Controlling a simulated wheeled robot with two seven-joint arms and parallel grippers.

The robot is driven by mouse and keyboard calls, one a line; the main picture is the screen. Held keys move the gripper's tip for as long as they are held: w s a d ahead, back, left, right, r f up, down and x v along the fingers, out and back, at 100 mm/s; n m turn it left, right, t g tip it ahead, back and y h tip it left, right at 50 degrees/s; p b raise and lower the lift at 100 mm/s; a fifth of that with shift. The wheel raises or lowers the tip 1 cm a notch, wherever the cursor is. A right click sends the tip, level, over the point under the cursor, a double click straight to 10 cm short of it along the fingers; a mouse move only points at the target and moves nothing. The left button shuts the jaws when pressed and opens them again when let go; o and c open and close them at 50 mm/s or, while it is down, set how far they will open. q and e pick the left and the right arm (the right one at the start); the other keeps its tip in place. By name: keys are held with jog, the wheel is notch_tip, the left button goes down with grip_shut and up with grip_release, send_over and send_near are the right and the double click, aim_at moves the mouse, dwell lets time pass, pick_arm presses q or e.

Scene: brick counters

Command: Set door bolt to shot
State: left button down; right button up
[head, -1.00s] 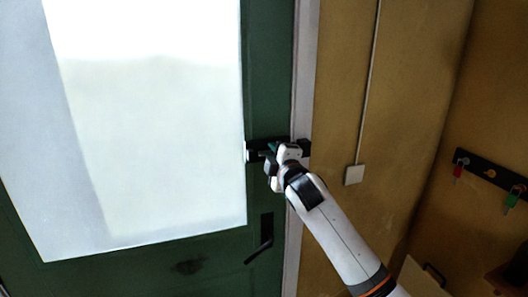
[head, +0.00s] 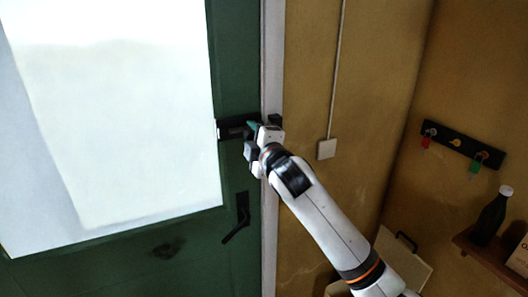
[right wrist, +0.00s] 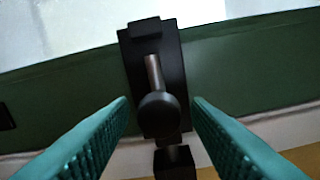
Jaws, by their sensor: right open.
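The door bolt (head: 230,131) is a black plate on the green door's edge, partly hidden by my right gripper in the head view. In the right wrist view the bolt plate (right wrist: 173,75) carries a grey metal rod and a round dark knob (right wrist: 159,112). A black keeper (right wrist: 175,163) lies beyond the plate's lower end; it also shows on the door frame in the head view. My right gripper (right wrist: 160,103) is open, its teal fingers on either side of the knob, with gaps visible on both sides. Whether the rod enters the keeper is unclear. My left gripper is not in view.
A black door handle (head: 238,220) is below the bolt. A white switch (head: 327,149) is on the ochre wall to the right. A key rack (head: 455,143) hangs farther right, above a shelf (head: 488,257) with a dark bottle (head: 491,217).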

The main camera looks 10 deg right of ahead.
jog(key=b+v, duration=0.1)
jog(key=v, duration=0.6)
jog(key=shift+s+d+b, duration=0.2)
jog(key=shift+s+b, duration=0.05)
jog(key=shift+b, duration=0.1)
